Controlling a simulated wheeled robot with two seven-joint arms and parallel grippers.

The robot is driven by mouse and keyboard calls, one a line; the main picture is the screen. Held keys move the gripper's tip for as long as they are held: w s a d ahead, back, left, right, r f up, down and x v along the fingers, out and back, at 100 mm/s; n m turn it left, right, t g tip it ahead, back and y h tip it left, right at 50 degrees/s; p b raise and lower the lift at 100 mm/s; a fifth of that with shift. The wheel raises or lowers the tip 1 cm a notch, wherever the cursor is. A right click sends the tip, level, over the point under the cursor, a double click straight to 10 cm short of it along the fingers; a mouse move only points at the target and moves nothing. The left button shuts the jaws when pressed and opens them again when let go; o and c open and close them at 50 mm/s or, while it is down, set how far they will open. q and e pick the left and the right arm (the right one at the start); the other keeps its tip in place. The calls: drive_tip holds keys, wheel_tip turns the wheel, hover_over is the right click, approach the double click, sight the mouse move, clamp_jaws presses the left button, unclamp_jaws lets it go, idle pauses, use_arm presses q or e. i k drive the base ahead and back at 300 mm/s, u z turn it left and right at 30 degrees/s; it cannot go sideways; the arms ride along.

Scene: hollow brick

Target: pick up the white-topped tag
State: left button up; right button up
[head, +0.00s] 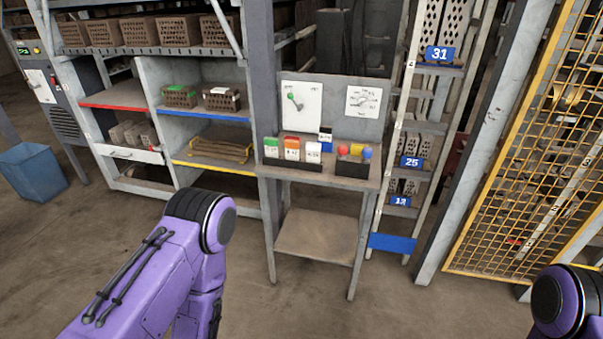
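Several tags stand in a dark holder on the small grey table (366,178). The print on the tags is too small to read. My two arms show only in part at the bottom left and bottom right, well short of the table. Neither gripper is in view.
A dark box with red, yellow and blue pieces (354,151) sits right of the tags. Shelves with bricks (125,33) stand left, and a yellow mesh fence (540,170) stands right. A blue bin (33,172) is far left. Floor before the table is clear.

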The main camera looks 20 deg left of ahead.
sight(313, 149)
drive_tip(key=z, duration=0.65)
drive_tip(key=i, duration=1.15)
drive_tip(key=u, duration=0.35)
